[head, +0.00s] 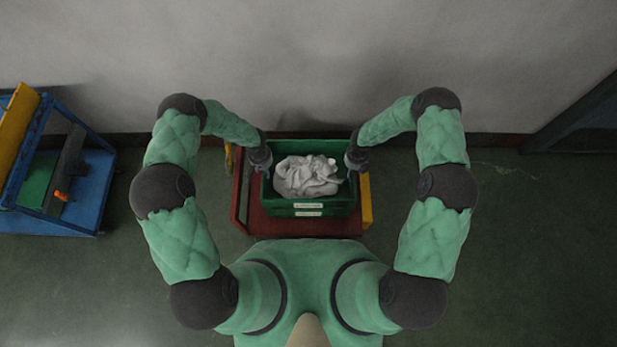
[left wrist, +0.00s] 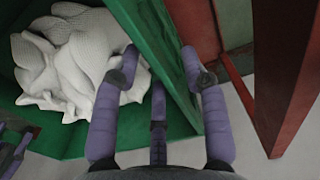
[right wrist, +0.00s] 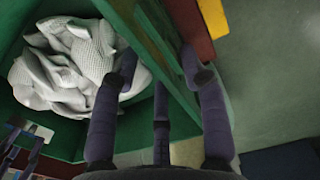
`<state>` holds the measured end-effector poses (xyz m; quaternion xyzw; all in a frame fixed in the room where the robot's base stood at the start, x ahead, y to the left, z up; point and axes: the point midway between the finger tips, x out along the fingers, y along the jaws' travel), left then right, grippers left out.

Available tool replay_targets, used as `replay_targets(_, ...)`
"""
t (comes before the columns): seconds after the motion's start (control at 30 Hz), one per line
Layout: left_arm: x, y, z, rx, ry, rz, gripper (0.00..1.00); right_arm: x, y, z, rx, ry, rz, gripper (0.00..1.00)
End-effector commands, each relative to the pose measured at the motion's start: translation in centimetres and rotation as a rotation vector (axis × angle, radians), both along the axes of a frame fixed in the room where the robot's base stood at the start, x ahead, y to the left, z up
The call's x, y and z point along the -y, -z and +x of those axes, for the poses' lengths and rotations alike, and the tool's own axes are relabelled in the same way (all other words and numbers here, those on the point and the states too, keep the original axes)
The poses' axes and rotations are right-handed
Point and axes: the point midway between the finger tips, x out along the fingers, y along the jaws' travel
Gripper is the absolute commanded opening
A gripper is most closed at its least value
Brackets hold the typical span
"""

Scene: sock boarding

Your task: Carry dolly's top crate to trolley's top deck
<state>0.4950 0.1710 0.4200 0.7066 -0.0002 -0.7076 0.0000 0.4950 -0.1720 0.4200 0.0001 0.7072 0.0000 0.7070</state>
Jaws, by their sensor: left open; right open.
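A green crate (head: 310,207) with a pile of white socks (head: 307,176) in it sits on a red dolly (head: 252,220) in front of the wall. My left gripper (head: 262,158) is at the crate's left side. In the left wrist view its open fingers (left wrist: 158,68) straddle the crate's side wall (left wrist: 160,45), one inside near the socks, one outside. My right gripper (head: 355,158) is at the crate's right side. In the right wrist view its open fingers (right wrist: 160,68) likewise straddle the wall (right wrist: 150,40). Whether the fingers touch the wall is unclear. Anything under the crate is hidden.
A blue trolley (head: 88,200) stands at the far left, with a yellow part (head: 14,125), a green panel and a small orange item on it. The green floor (head: 530,260) is clear at the right. The grey wall (head: 310,60) is close behind the dolly.

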Motion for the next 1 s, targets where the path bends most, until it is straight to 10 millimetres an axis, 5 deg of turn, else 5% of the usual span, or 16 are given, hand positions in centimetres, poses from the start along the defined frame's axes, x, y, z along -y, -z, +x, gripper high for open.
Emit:
replay_targets(0.43,-0.02,0.81,0.03,0.001,0.0,0.0,0.44,0.02,0.83,-0.03,0.0,0.0,0.0,0.44)
replay_targets(0.47,-0.02,0.81,0.02,0.001,0.0,0.0,0.41,0.01,0.83,-0.03,0.0,0.0,0.0,0.41)
replay_targets(0.6,-0.02,0.81,0.02,0.001,0.0,0.0,0.01,0.01,0.82,-0.03,0.0,0.0,0.0,0.01)
replay_targets(1.0,-0.04,0.72,0.13,0.003,-0.001,0.0,0.0,0.03,0.73,0.08,0.002,0.0,0.0,0.0)
